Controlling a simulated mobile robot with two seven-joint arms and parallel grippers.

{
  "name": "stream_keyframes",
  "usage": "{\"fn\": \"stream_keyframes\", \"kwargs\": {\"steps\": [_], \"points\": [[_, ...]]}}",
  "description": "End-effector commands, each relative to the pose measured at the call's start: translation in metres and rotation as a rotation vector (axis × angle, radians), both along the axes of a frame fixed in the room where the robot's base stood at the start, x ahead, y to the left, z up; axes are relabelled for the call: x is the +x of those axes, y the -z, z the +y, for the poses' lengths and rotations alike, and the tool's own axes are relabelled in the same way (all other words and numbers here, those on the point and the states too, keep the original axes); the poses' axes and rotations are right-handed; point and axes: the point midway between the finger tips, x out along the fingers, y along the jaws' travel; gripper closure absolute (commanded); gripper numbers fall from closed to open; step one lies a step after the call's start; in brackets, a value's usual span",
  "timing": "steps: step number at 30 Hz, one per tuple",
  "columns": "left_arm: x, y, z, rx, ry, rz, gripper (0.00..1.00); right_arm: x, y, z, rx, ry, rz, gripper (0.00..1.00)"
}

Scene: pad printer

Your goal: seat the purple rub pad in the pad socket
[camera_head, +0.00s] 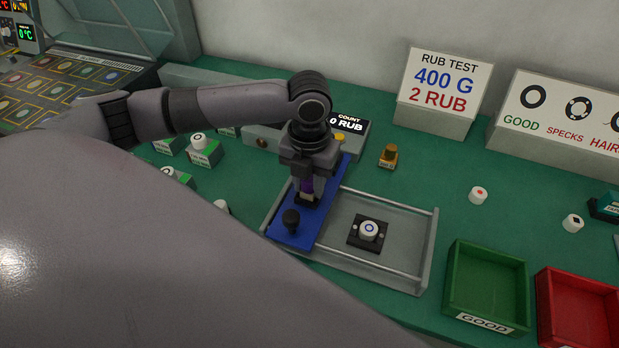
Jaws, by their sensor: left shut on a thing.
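My left gripper (307,177) points down over the blue carriage (324,209) and is shut on the purple rub pad (306,186). Only a narrow purple strip shows between the fingers. A pale part shows below the purple, right at the dark pad socket (305,203) on the carriage. I cannot tell whether the pad sits fully in the socket or just above it, as the fingers hide most of it. My right gripper is not in view.
A black knob (291,221) stands on the carriage's near end. Rails run right past a white piece (368,231) in a black holder. A brass weight (388,156) stands behind. A green tray (451,285) and a red tray (545,310) lie at right. My grey arm covers the lower left.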

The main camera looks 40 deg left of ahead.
Motion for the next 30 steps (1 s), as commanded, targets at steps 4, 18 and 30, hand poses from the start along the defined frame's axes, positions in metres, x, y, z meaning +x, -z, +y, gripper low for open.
{"fn": "stream_keyframes", "kwargs": {"steps": [4, 18, 30], "points": [[0.000, 0.001, 0.000, 0.000, 0.000, 0.000, 0.40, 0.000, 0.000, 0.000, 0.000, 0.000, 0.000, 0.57], [0.001, -0.017, 0.000, -0.001, 0.000, -0.003, 0.39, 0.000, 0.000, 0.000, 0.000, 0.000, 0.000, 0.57], [0.000, -0.068, 0.000, 0.000, 0.000, 0.000, 0.39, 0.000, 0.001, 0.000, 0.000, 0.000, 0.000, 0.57]]}}
